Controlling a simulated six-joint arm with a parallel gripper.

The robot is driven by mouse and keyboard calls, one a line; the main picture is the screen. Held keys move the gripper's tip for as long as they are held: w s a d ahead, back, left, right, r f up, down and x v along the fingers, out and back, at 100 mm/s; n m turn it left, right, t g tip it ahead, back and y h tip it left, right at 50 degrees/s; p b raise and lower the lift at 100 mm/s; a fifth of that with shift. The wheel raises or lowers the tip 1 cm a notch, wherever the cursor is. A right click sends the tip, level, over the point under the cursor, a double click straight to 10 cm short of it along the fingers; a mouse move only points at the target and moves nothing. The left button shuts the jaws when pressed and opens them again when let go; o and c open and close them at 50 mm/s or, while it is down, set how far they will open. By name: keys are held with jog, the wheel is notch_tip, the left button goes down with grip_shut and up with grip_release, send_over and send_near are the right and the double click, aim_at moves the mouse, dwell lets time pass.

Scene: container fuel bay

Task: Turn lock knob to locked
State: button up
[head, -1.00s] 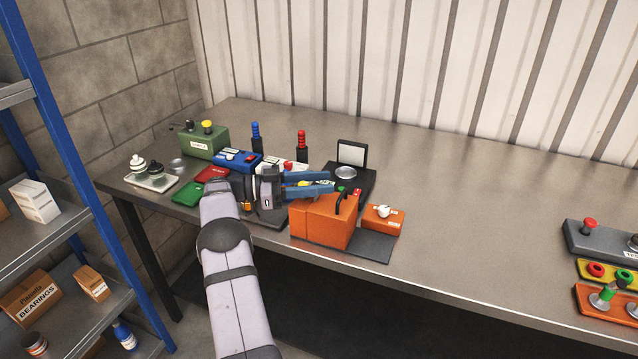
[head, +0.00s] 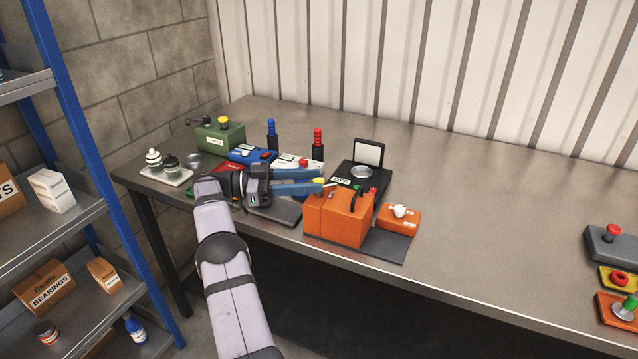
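A small orange box (head: 397,221) with a white knob (head: 400,211) on top sits on a dark mat at the bench's front edge. It is the likeliest lock knob, but its label is too small to read. Left of it stands a larger orange box (head: 334,220) with a black handle (head: 357,200) and a small lever on top. Height above the bench is unclear.
Behind stand a black box with an open lid (head: 368,153), red (head: 318,140) and blue (head: 272,134) upright handles, a blue box (head: 252,155) and a green box (head: 219,136). More panels (head: 612,242) lie far right. The bench between is clear.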

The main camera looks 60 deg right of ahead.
aim_at(331, 190)
jog(key=shift+w+a, duration=0.2)
jog(key=shift+w, duration=0.1)
jog(key=shift+d+r+n+t+h+p, duration=0.55)
jog(key=shift+r+n+t+h, duration=0.65)
jog(key=shift+r+h, duration=0.95)
jog(key=f+n+t, duration=0.1)
jog(key=a+f+n+t+h, duration=0.1)
jog(key=f, duration=0.1)
jog(key=s+a+f+n+t+h, duration=0.1)
jog(key=f+t, duration=0.1)
jog(key=shift+a+f+n, duration=0.2)
jog(key=shift+n, duration=0.1)
jog(key=shift+s+d+r, duration=0.1)
jog(key=shift+s+d, duration=0.15)
jog(key=shift+s, duration=0.05)
jog(key=shift+p+x, duration=1.15)
jog(key=shift+x, duration=2.2)
jog(key=shift+w, duration=0.1)
